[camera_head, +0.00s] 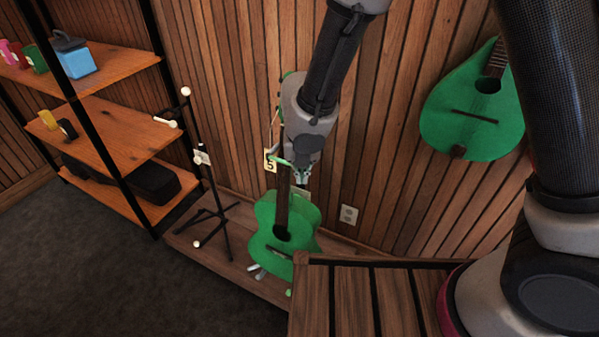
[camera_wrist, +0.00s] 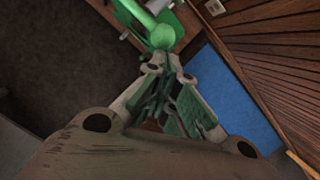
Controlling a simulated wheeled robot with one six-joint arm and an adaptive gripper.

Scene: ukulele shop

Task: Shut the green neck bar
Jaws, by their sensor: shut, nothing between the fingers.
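A green ukulele (camera_head: 287,222) stands upright on a low wooden platform in the head view. The green neck bar (camera_head: 277,160) shows as a thin light-green piece beside the neck, partly hidden by my gripper. My gripper (camera_head: 301,178) points down close to the neck, its fingers shut and empty. In the wrist view, the shut fingertips (camera_wrist: 167,66) are just below a rounded green end (camera_wrist: 161,36), which appears to be the end of the bar. I cannot tell whether they touch, or how far the bar is swung.
A black stand (camera_head: 213,190) with white tips is left of the ukulele. A slatted wooden table (camera_head: 345,300) is in front. A green teardrop instrument (camera_head: 470,112) hangs on the slatted wall. A shelf (camera_head: 100,140) is at the left. Dark floor (camera_head: 90,265) is clear.

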